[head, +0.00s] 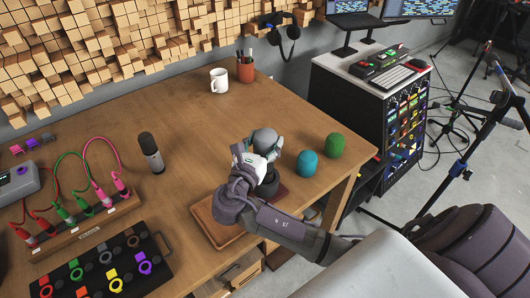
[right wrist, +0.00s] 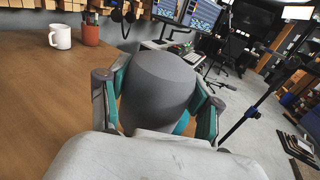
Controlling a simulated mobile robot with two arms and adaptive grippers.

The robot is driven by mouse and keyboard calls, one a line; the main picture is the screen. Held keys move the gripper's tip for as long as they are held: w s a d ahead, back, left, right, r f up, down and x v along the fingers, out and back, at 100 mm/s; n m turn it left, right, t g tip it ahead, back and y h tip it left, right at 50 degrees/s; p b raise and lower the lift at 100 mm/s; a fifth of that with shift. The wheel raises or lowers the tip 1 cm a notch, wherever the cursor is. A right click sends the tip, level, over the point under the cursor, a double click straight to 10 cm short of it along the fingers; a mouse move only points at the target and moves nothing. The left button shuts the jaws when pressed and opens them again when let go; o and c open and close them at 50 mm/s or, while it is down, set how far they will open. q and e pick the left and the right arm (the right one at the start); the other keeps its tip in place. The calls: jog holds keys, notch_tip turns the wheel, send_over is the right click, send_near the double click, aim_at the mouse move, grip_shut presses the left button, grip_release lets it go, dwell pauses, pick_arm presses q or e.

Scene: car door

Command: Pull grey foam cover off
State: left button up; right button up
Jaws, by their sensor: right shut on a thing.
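The grey foam cover (head: 265,139) is a rounded dome near the right front of the wooden table. In the right wrist view the grey foam cover (right wrist: 160,88) fills the space between two teal-padded fingers. My right gripper (head: 256,158) is shut on it from the near left side. A dark round body (head: 268,184) shows just below the gripper, over a dark reddish wooden base (head: 276,196). The gripper hides where the cover meets what is below. My left gripper is not in view.
A teal foam cover (head: 307,163) and a green foam cover (head: 334,146) stand right of the gripper. A dark microphone (head: 151,152) stands to the left. A wooden tray (head: 212,227) lies under my forearm. A white mug (head: 219,80) and pen cup (head: 245,70) stand behind. The table middle is clear.

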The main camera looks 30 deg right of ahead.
aim_at(265, 134)
notch_tip(265, 134, up, 4)
jog(key=shift+f, duration=0.1)
jog(key=shift+r+p, duration=0.25)
jog(key=shift+p, duration=0.05)
notch_tip(265, 134, up, 10)
jog(key=p, duration=1.2)
jog(key=shift+f, duration=0.2)
dwell(1.0)
